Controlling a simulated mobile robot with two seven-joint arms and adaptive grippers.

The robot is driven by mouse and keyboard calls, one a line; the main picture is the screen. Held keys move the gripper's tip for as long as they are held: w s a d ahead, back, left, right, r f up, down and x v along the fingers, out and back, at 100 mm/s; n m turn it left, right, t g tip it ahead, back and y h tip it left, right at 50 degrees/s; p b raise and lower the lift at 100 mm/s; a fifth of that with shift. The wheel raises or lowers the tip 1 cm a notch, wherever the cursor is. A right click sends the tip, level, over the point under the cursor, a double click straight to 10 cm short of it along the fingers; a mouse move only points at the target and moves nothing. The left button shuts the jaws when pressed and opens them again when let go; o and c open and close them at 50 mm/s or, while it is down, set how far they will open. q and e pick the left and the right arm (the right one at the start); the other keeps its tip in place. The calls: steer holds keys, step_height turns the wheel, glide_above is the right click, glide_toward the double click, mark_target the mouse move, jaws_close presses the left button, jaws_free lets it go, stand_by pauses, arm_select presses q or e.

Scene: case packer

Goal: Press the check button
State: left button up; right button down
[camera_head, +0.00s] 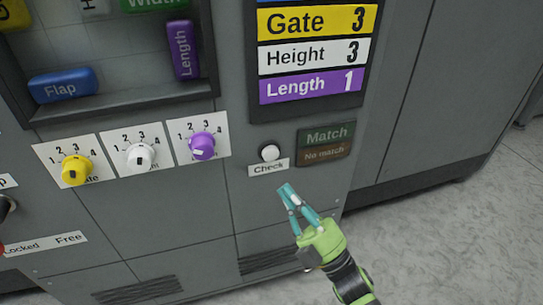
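The check button (270,153) is a small round white button on the grey machine front, just above the white label "Check" (269,168). My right gripper (286,189) has teal fingers and a green body; it comes in from the lower right. Its fingertips show just below and right of the "Check" label in the picture, apart from the button. The fingers lie close together at the tips and hold nothing that I can see. My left gripper is not in view.
The Match / No match panel (325,144) sits right of the button. Yellow (76,170), white (141,156) and purple (202,146) knobs stand out at the left. A display (312,54) is above. A "Locked / Free" label (45,243) is lower left. Pale floor (470,240) lies right.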

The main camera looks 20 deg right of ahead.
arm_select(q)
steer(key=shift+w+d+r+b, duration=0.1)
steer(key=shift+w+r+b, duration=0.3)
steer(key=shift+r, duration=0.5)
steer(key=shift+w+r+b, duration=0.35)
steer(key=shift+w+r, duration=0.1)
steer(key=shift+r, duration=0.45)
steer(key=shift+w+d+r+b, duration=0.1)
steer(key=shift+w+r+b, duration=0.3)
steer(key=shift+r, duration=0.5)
arm_select(e)
glide_toward(266, 153)
steer(key=shift+s+r+x, duration=0.1)
steer(key=shift+s+x, duration=0.05)
steer(key=shift+x, duration=0.75)
steer(key=shift+s+r+x, duration=0.1)
steer(key=shift+r+x, duration=0.05)
steer(key=shift+x, duration=0.8)
steer(key=shift+s+r+x, duration=0.1)
steer(key=shift+s+x, duration=0.05)
steer(key=shift+x, duration=0.75)
steer(key=shift+a, duration=0.15)
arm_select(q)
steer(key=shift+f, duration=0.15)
arm_select(e)
steer(key=shift+w, duration=0.4)
